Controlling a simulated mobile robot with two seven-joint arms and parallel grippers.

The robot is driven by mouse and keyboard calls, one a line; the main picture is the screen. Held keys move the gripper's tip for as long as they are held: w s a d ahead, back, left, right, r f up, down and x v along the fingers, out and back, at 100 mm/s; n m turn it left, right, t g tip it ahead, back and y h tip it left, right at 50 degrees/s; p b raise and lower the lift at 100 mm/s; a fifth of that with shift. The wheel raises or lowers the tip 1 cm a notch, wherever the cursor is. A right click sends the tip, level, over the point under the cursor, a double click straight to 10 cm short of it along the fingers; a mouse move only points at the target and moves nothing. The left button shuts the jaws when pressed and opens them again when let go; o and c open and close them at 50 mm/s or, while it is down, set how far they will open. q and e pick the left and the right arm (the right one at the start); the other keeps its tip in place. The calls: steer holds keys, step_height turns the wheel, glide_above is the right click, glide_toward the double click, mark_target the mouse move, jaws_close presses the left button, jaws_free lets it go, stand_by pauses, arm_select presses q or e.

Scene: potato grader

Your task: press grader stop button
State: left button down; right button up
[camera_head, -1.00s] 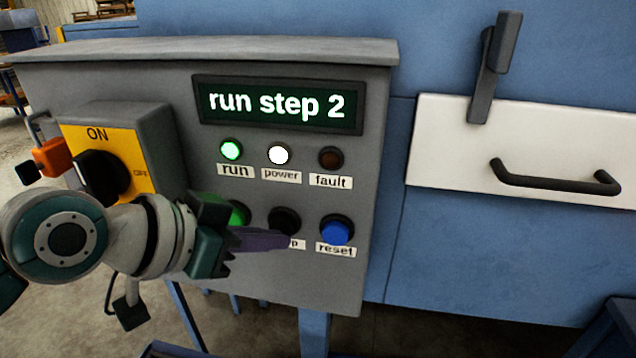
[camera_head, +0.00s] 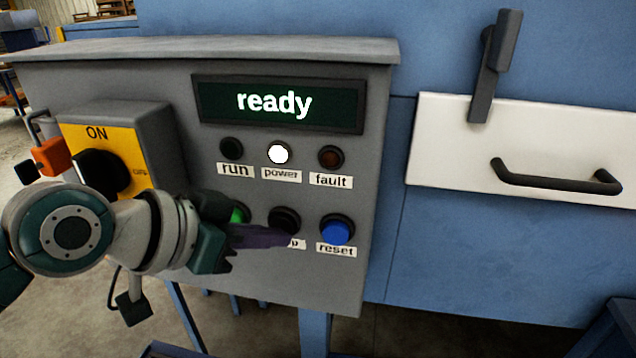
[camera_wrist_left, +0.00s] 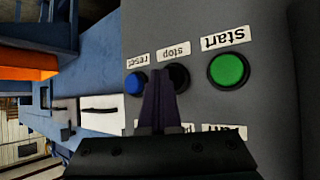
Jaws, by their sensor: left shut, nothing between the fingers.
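The black stop button (camera_head: 284,218) is in the lower row of the grey control panel (camera_head: 230,278), between the green start button (camera_head: 239,213) and the blue reset button (camera_head: 337,231). My left gripper (camera_head: 288,240) is shut and empty, its purple fingertips at the stop button and partly covering the stop label. In the left wrist view the shut fingers (camera_wrist_left: 158,84) overlap the left part of the stop button (camera_wrist_left: 178,77); I cannot tell if they touch it. The display (camera_head: 277,104) reads "ready". My right gripper is not in view.
The yellow ON/OFF switch box (camera_head: 134,147) sticks out at the panel's left, close to my left arm. The run lamp (camera_head: 231,149) is dark, the power lamp (camera_head: 279,154) is white and the fault lamp (camera_head: 330,157) is dark. A white door with a black handle (camera_head: 556,180) is at right.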

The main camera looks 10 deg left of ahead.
arm_select(q)
steer(key=shift+s+p, duration=0.55)
steer(key=shift+s, duration=0.2)
steer(key=s+p, duration=0.3)
steer(key=s, duration=0.2)
steer(key=shift+a, duration=0.1)
stand_by(0.5)
